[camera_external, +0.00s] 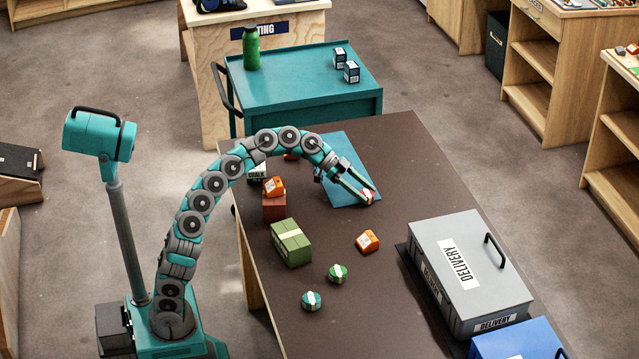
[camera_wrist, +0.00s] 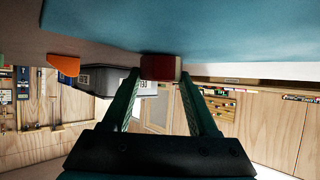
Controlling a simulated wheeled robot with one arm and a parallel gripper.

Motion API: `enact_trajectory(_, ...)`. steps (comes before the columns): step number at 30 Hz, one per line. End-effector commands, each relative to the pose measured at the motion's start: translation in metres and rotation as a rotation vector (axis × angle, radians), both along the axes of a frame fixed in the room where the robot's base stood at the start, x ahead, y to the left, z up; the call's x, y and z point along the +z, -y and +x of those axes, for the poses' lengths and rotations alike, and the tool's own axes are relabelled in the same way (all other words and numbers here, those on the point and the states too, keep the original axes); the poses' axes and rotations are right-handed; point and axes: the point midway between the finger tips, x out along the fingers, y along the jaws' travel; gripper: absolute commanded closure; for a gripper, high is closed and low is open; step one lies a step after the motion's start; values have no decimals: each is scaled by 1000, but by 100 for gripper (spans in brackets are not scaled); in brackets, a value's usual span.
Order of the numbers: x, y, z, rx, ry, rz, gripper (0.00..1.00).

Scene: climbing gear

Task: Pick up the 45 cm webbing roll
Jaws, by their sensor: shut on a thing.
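My gripper (camera_external: 367,193) is shut on a small red roll (camera_external: 368,197) with a pale band, at the right edge of the blue mat (camera_external: 340,150). In the wrist view the red roll (camera_wrist: 160,67) sits between the tips of my two fingers (camera_wrist: 160,76), against the blue surface. I cannot tell whether it touches the mat or is just above it. Its size marking is not readable. Two similar round rolls, one green (camera_external: 338,273) and one teal (camera_external: 311,301), both with white bands, lie near the table's front.
An orange item (camera_external: 368,241) lies loose on the brown table (camera_external: 400,190). A green box (camera_external: 290,243) and a reddish block (camera_external: 274,208) with an orange item (camera_external: 274,186) on top stand left. A grey delivery box (camera_external: 470,270) fills the right. Between them the table is mostly clear.

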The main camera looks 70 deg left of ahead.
Motion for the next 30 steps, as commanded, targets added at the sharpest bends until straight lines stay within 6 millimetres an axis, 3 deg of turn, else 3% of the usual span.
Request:
enact_trajectory(1,0,0,0,0,0,0,64)
enact_trajectory(11,0,0,0,0,0,0,100)
enact_trajectory(23,6,0,0,0,1,1,100)
enact_trajectory(30,34,-1,2,3,3,3,100)
